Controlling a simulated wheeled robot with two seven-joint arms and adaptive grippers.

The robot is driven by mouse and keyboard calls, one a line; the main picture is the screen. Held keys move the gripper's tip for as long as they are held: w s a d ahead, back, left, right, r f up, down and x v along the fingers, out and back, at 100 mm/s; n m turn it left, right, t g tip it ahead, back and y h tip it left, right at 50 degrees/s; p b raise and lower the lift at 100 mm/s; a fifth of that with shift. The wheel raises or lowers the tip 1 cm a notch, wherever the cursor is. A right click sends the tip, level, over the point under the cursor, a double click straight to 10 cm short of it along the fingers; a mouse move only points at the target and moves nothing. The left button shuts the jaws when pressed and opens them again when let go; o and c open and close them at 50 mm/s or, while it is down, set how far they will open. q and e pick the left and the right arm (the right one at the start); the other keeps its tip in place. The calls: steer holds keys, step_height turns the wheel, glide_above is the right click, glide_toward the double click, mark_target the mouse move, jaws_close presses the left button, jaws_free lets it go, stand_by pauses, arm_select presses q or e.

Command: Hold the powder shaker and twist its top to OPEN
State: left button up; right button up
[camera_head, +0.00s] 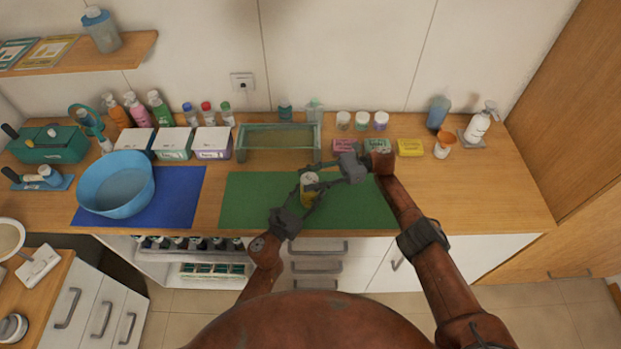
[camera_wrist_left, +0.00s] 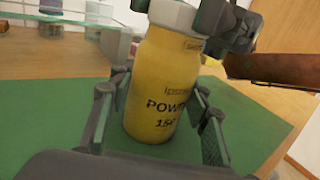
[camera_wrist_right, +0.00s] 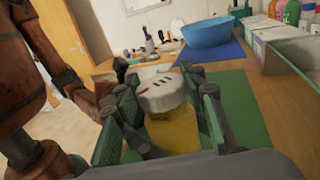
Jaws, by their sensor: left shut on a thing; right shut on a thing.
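The powder shaker (camera_head: 308,190) is a yellow bottle with dark lettering and a pale grey-white top. It stands upright on the green mat (camera_head: 243,203). My left gripper (camera_head: 303,206) is shut around the lower body of the bottle, and its fingers flank the yellow body (camera_wrist_left: 157,95) in the left wrist view. My right gripper (camera_head: 319,182) reaches in from the right and is shut on the top. In the right wrist view its fingers sit on both sides of the white top (camera_wrist_right: 162,92), whose upper face has dark slots. The finger contacts are partly hidden.
A glass-topped rack (camera_head: 278,142) stands behind the mat. A blue bowl (camera_head: 115,185) sits on a blue mat (camera_head: 182,195) at the left. Small jars, soap boxes (camera_head: 410,147) and bottles line the back. The right part of the green mat is clear.

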mark_target(310, 178)
steer(key=shift+f+g, duration=0.2)
steer(key=shift+g, duration=0.1)
steer(key=o, duration=1.2)
steer(key=shift+r, duration=0.15)
steer(key=shift+r, duration=0.1)
step_height(310, 178, up, 10)
steer(key=shift+f, duration=0.1)
